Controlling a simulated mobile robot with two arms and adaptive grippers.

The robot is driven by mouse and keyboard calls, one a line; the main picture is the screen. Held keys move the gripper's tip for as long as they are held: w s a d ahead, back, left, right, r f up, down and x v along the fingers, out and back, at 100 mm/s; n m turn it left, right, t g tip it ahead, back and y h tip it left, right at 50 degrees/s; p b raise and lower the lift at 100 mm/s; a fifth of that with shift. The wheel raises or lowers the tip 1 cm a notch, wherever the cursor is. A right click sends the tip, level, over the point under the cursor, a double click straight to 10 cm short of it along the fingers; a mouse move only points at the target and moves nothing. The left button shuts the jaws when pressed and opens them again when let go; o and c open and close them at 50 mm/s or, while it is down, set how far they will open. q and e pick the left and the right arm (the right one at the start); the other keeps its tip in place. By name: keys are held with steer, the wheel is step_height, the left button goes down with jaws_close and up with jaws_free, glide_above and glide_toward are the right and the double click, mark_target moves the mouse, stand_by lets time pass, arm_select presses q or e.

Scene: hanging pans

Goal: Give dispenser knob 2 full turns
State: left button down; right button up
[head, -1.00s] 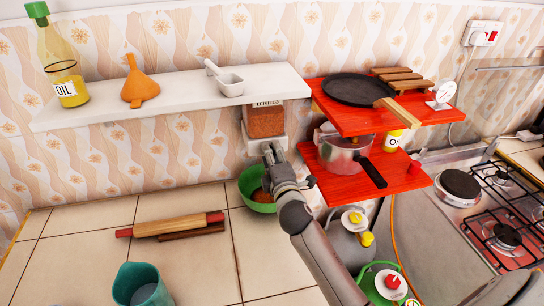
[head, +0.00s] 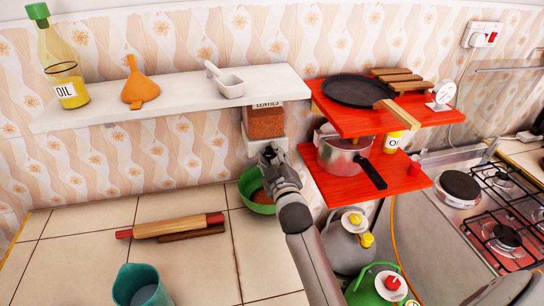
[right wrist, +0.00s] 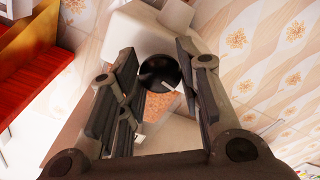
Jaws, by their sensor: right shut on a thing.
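The lentil dispenser (head: 264,122) hangs under the white shelf, with orange lentils behind its clear front and a white lower body. Its round black knob (right wrist: 158,72) shows in the right wrist view with a small white mark at its lower right. My right gripper (head: 268,156) is at the dispenser's lower front and hides the knob in the head view. In the right wrist view its fingers stand on both sides of the knob, shut on it. A green bowl (head: 246,184) with some orange-brown contents sits below, partly hidden by my arm. My left gripper is not in view.
Red shelves (head: 345,120) with pans stand close to the right of my arm. A rolling pin (head: 172,226) and a teal cup (head: 140,286) are on the tiled counter (head: 80,253). The gas stove (head: 500,215) is at far right.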

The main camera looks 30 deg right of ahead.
steer(key=shift+f+m, duration=0.1)
steer(key=shift+m, duration=1.5)
steer(key=o, duration=1)
steer(key=v, duration=0.7)
steer(key=shift+s, duration=0.25)
steer(key=shift+a, duration=0.1)
